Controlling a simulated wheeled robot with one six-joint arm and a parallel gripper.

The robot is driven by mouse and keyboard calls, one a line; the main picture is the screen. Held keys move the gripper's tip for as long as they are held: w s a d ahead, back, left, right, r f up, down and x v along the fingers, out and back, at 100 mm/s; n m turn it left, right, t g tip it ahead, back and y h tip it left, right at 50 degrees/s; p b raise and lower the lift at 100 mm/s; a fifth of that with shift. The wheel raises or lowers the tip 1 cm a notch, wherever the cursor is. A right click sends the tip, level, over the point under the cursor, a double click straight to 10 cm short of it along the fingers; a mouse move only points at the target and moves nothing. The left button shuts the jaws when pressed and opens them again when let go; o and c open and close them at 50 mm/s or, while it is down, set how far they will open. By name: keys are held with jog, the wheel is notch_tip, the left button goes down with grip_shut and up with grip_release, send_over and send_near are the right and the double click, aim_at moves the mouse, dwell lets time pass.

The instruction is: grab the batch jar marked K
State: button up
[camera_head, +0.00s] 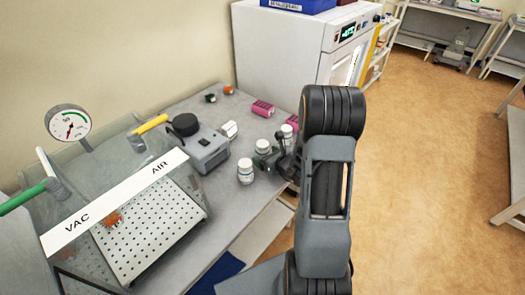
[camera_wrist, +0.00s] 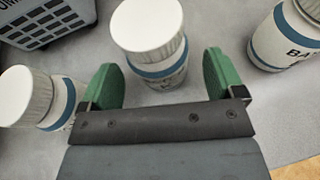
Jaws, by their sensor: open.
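Three white-capped jars with blue bands show in the wrist view. The middle jar (camera_wrist: 150,30) stands between and just beyond the green fingertips of my gripper (camera_wrist: 160,72). A left jar (camera_wrist: 38,98) is just outside the left finger, and a right jar (camera_wrist: 288,38) stands apart at the right. My gripper is open and not closed on anything. In the head view my gripper (camera_head: 276,160) is low over the bench among white jars, partly hidden by my arm; one jar (camera_head: 245,171) stands nearer the front.
A grey device (camera_head: 205,150) stands left of the jars. A glass-fronted vacuum chamber (camera_head: 150,215) fills the bench's left. Pink boxes (camera_head: 263,108) lie behind, before a white oven (camera_head: 285,50). The bench edge is close on the right, with open floor (camera_head: 430,150) beyond.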

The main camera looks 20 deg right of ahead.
jog(key=shift+x, duration=1.35)
jog(key=shift+r, duration=0.1)
jog(key=c, duration=1.1)
jog(key=shift+o, duration=0.2)
